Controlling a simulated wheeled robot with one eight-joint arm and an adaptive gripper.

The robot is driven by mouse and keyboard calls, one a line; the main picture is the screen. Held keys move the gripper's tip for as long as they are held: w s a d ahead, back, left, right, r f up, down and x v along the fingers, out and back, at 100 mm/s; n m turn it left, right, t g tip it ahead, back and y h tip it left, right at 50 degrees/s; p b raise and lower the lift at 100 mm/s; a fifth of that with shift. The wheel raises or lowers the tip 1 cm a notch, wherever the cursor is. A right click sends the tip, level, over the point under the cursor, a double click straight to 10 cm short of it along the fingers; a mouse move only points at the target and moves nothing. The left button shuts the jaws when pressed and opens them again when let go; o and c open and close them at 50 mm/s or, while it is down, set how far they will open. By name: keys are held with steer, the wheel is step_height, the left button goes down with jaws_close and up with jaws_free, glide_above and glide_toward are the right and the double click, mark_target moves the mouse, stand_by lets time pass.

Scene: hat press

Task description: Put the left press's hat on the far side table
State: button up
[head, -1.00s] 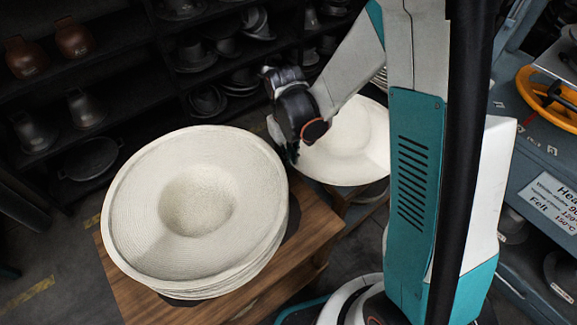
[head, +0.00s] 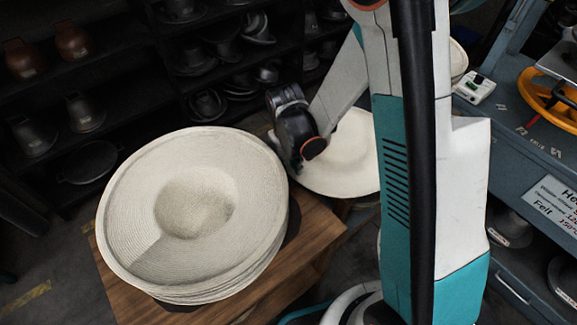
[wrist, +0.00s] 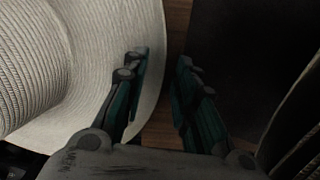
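A stack of wide cream woven hats (head: 195,205) rests on a wooden side table (head: 318,240) at the left in the head view. Another cream hat (head: 350,165) lies just beyond it, partly covered by my arm. My gripper (head: 297,170) points down beside that hat's left edge, close to the stack. In the wrist view, a hat brim (wrist: 125,95) runs under the left finger, and its edge shows in the gap between the fingers. The fingers (wrist: 162,75) are open and apart. I cannot tell whether the brim touches them or lies below.
Dark shelves (head: 110,130) with metal hat moulds stand along the back left. A blue-grey machine (head: 530,150) with a yellow handwheel (head: 550,95) stands at the right. A cream hat edge (head: 458,60) shows behind my arm. Floor is open at the lower left.

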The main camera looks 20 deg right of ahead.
steer(key=shift+r, duration=0.1)
steer(key=s+d+r+m+t+p, duration=0.1)
steer(key=s+r+p, duration=0.1)
steer(key=r, duration=0.9)
steer(key=s+d+r+t+p, duration=0.1)
steer(key=s+r+t+p, duration=0.15)
steer(key=r, duration=0.85)
steer(key=s+d+r+m+t, duration=0.1)
steer(key=s+d+r+t, duration=0.2)
steer(key=s+r, duration=0.4)
steer(key=s, duration=0.3)
steer(key=shift+r+m+t, duration=0.15)
steer(key=shift+m+t, duration=0.15)
steer(key=shift+t, duration=0.05)
steer(key=shift+s+d, duration=0.1)
steer(key=shift+d, duration=0.1)
